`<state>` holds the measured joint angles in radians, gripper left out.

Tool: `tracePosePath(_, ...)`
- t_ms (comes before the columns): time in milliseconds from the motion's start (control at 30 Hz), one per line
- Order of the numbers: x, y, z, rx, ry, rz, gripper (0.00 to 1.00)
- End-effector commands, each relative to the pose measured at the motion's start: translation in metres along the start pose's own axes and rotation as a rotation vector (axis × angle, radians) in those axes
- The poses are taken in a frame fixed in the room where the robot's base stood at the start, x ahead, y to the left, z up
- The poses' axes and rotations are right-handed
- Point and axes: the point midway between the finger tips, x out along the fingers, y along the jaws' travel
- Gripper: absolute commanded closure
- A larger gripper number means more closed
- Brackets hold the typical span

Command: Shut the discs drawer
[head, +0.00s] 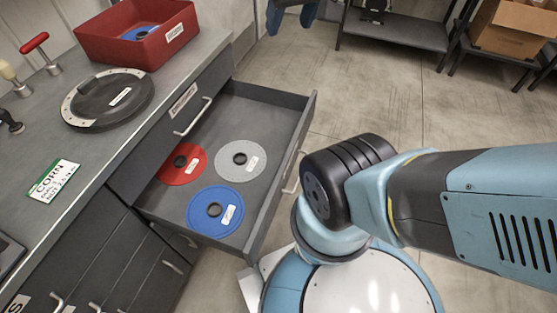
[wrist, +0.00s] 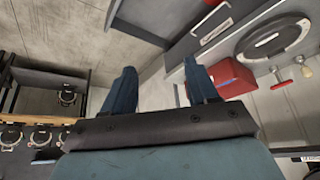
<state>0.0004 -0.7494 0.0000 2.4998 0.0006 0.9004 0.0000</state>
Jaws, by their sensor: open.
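The discs drawer (head: 262,103) is pulled out from the grey cabinet. A red disc (head: 183,168), a grey disc (head: 233,169) and a blue disc (head: 200,218) lie flat in it. Its front panel faces right, with a pale handle (head: 290,172) partly visible. My gripper (head: 291,14) is at the top edge of the head view, beyond the drawer's far end and apart from it. In the wrist view my gripper (wrist: 160,88) has its two blue fingers spread, with nothing between them. Part of the drawer shows at the top there (wrist: 141,33).
A closed drawer with a label (head: 183,99) sits above the open one. Shelving (head: 395,32) and a cardboard box (head: 512,28) stand at the back.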

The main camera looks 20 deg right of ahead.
Motion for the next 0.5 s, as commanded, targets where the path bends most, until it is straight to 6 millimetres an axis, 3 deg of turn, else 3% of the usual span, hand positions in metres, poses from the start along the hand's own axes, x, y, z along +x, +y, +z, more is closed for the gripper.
tracePosePath(167,0.009,0.003,-0.006,0.042,-0.048,-0.005,0.6)
tracePosePath(500,0.057,0.022,-0.028,0.268,-0.273,-0.05,0.92)
